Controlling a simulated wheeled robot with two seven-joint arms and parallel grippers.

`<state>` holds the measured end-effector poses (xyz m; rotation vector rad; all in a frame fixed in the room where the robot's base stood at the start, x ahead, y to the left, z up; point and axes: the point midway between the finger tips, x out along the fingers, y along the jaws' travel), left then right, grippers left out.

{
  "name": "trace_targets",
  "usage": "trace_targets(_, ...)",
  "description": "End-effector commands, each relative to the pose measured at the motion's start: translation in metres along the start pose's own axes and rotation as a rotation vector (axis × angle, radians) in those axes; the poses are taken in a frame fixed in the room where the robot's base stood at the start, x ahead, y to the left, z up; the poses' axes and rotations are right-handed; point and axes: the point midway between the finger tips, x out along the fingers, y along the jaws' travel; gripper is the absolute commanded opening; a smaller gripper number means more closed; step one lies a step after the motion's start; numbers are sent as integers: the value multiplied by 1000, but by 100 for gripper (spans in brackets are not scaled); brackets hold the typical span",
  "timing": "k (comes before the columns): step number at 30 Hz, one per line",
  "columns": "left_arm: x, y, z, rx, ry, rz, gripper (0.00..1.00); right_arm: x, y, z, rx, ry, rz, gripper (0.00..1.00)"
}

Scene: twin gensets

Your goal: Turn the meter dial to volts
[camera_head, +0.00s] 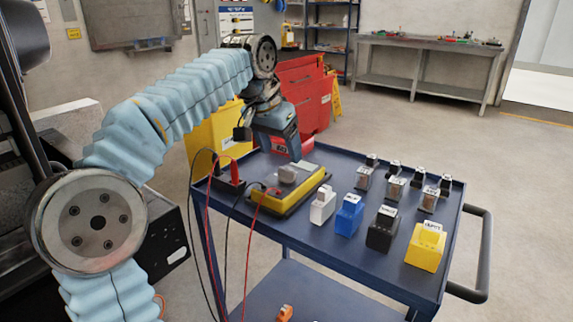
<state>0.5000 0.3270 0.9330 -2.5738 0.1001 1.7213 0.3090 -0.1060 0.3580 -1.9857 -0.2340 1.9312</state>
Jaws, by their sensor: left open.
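The meter (294,201) is yellow with a dark edge and lies flat near the left end of the blue cart top. A grey raised knob, which looks like the dial (287,175), stands on its face; its pointer and markings are too small to read. My left gripper (291,155) hangs down just above and behind the meter, at the cart's far left corner. It is open; its fingertips are hard to make out, and I see nothing held. It looks apart from the dial. My right gripper is not in view.
Red and black leads (257,212) loop from the meter over the cart's left edge. White, blue, black and yellow blocks (425,247) and several small relay-like parts (395,187) stand to the right on the cart (335,170). Red and yellow bins (310,100) stand behind.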

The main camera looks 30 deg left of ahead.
Motion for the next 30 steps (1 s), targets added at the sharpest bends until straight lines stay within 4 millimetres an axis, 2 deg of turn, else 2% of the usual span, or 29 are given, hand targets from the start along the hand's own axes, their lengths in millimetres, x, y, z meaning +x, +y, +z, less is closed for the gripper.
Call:
trace_targets(3, 26, 0, 1, -1, -4, 0, 72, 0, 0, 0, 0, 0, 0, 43)
trace_targets(9, 54, 0, 0, 0, -2, 1, 72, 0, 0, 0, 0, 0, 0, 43)
trace_targets(13, 60, 0, 0, 0, 0, 0, 72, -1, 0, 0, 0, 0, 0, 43)
trace_targets(21, 61, 0, 0, 0, 0, 0, 71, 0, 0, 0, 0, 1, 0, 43)
trace_targets(30, 61, 0, 0, 0, 1, 0, 25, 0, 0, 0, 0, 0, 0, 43)
